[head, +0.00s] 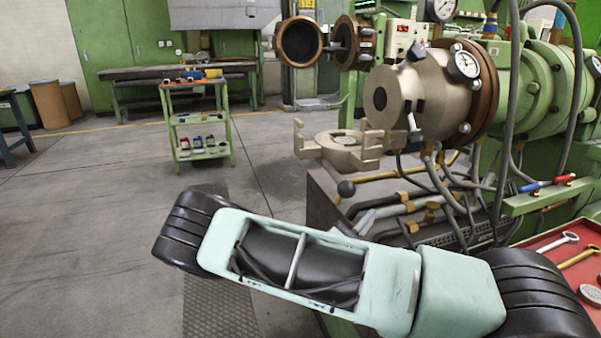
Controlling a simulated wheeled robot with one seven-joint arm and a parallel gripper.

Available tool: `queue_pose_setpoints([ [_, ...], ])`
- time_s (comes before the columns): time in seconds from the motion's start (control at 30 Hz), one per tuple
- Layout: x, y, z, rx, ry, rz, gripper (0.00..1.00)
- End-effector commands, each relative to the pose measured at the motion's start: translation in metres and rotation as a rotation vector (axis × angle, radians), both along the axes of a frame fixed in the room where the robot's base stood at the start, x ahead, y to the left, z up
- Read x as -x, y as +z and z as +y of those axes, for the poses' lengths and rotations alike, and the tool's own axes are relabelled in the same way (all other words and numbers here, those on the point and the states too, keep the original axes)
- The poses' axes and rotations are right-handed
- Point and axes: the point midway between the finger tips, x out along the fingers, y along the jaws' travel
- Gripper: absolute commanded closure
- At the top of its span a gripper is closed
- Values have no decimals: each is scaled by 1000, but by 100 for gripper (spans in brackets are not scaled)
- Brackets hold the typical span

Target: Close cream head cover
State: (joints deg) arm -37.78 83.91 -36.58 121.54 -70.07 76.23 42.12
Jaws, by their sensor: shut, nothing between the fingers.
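The cream extruder head (408,92) is in the middle right of the head view, with a dark round opening in its front face. The cream head cover (347,153), a ring-like piece with lugs and a round disc at its centre, hangs open below and left of that face. It lies about level, face up, apart from the face. A dark ball knob (346,188) shows below it. My mint-green arm crosses the foreground below the cover. My gripper is not in view.
A red tray (553,241) with tools is at the right. Cables, hoses and pipes run under the head. Another extruder head with an open brown round cover (300,41) stands behind. A green trolley (197,120) is at the back left. The left floor is clear.

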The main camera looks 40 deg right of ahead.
Motion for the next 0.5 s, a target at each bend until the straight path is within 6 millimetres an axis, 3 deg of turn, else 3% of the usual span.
queue_pose_setpoints([
  [0.2,-69,-4,50,351,444,117,100],
  [0.37,-96,-17,87,494,681,176,100],
  [0.5,-105,-23,102,543,773,198,100],
])
